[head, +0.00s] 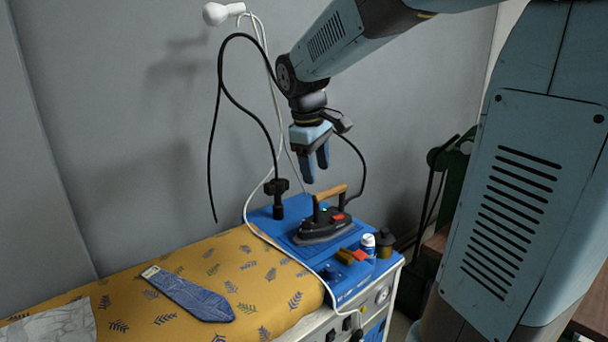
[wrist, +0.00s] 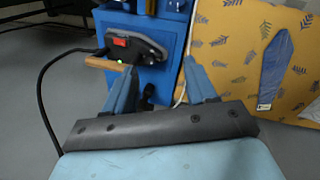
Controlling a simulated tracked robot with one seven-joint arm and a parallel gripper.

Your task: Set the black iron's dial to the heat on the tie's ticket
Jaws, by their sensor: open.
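The black iron (head: 324,224) with a wooden handle stands on the blue top (head: 265,219) of the ironing station. It has a red part and a small green spot on its upper side; I cannot make out its dial setting. The iron also shows in the wrist view (wrist: 137,49), at upper left. The blue tie (head: 190,294) lies on the yellow leaf-print board cover, with a small pale ticket (head: 151,272) at one end. The ticket's marking is too small to read. My gripper (head: 315,174) is open and empty above the iron, apart from it.
A white-capped bottle (head: 368,244), a dark pot (head: 384,243) and small coloured blocks (head: 352,256) stand right of the iron. Cords hang around my arm. A pale cloth (head: 50,324) lies on the yellow board (head: 250,290).

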